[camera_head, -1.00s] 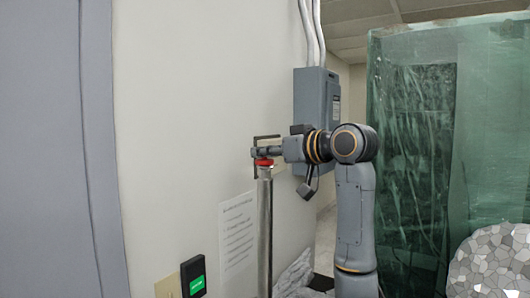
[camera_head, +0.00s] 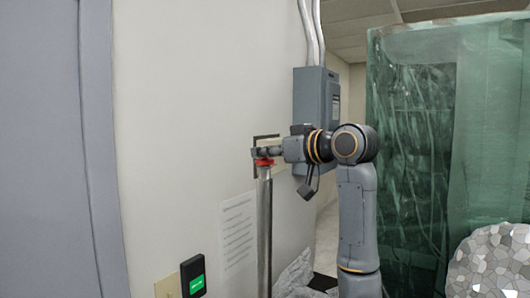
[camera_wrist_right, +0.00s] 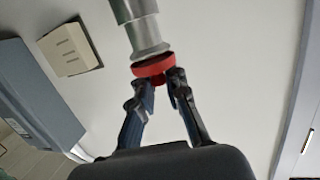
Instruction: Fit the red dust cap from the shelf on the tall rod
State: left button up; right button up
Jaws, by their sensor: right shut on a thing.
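The red dust cap (camera_head: 264,162) is at the top end of the tall rod (camera_head: 264,225), an upright metal rod in front of the wall. My right gripper (camera_head: 258,153) is shut on the cap. In the right wrist view the cap (camera_wrist_right: 153,66) sits between the fingertips of my right gripper (camera_wrist_right: 165,82), at the end of the rod (camera_wrist_right: 145,32). I cannot tell whether the cap is fully seated or only touching the rod's end. My left gripper is not in view. The shelf is not clearly seen.
A grey electrical box (camera_head: 316,115) with pipes is on the wall behind my right arm. A paper notice (camera_head: 238,230) and a green-lit panel (camera_head: 193,276) are on the wall at lower left. A green translucent curtain (camera_head: 420,150) hangs at right.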

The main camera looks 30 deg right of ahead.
jog(key=shift+f+b, duration=0.35)
jog(key=shift+f, duration=0.15)
dwell(0.6)
jog(key=o, duration=0.8)
jog(key=v, duration=1.2)
dwell(0.3)
